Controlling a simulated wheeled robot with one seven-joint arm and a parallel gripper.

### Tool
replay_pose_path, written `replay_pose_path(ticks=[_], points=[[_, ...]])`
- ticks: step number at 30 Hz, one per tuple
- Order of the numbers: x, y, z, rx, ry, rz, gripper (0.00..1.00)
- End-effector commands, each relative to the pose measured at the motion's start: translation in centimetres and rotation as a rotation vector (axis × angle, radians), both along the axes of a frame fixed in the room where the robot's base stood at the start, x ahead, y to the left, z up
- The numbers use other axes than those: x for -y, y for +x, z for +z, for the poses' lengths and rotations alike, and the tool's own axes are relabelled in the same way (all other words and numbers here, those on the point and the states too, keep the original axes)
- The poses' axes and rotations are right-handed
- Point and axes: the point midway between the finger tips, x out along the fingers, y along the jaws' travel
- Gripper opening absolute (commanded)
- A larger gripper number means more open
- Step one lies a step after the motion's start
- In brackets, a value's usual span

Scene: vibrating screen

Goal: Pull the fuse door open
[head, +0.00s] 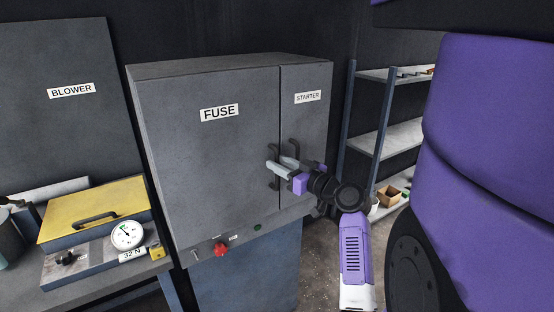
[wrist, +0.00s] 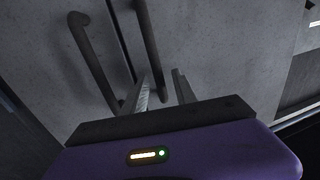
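The fuse door (head: 195,140) is the wide grey cabinet door labelled FUSE, and it looks closed. Its dark bar handle (head: 272,152) is near its right edge, beside the seam. The narrower starter door (head: 306,122) has a similar handle (head: 295,147) just right of the seam. My gripper (head: 275,162) is at the handles with its fingers apart. In the wrist view my gripper (wrist: 163,78) shows the left handle (wrist: 90,55) outside the left finger. The right handle (wrist: 147,35) runs down toward the gap between the fingers. I cannot tell whether either finger touches a handle.
A yellow-lidded box (head: 95,208) with a gauge (head: 127,235) stands on the left bench. Shelves (head: 388,138) stand at the right. Floor shows between the cabinet and the shelves.

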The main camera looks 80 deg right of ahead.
Motion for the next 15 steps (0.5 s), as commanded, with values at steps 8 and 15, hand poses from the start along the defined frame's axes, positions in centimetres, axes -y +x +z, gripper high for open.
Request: replay_pose_path(ticks=[8,15], points=[[0.96,1.17,0.01,-0.001,-0.001,-0.002,0.34],[0.94,1.17,-0.03,0.0,0.0,-0.001,0.24]])
